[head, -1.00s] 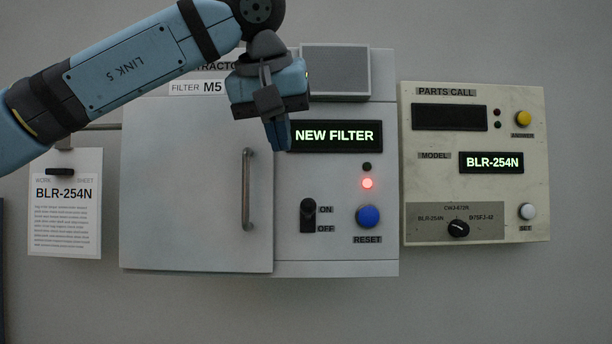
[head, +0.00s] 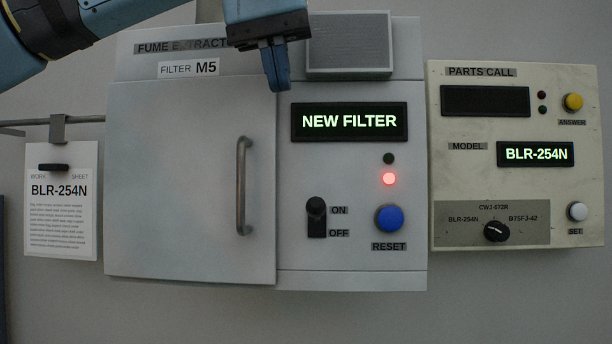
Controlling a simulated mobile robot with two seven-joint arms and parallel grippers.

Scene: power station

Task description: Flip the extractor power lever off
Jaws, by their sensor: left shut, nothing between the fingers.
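The extractor power lever (head: 316,210) is a small black switch on the front of the fume extractor (head: 350,258). Its knob is at the upper end, beside the ON label (head: 339,210); the OFF label (head: 339,233) is lower. My left gripper (head: 277,88) comes in from the top left, fingers pointing down. It is shut and empty, well above the lever and slightly to its left, near the top left of the NEW FILTER display (head: 350,121). My right gripper is not in view.
The extractor door (head: 185,190) is closed, with a vertical handle (head: 242,186) left of the lever. A red lamp (head: 389,179) glows above the blue RESET button (head: 389,219). The parts call panel (head: 590,140) is on the right. A work sheet (head: 60,210) hangs at left.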

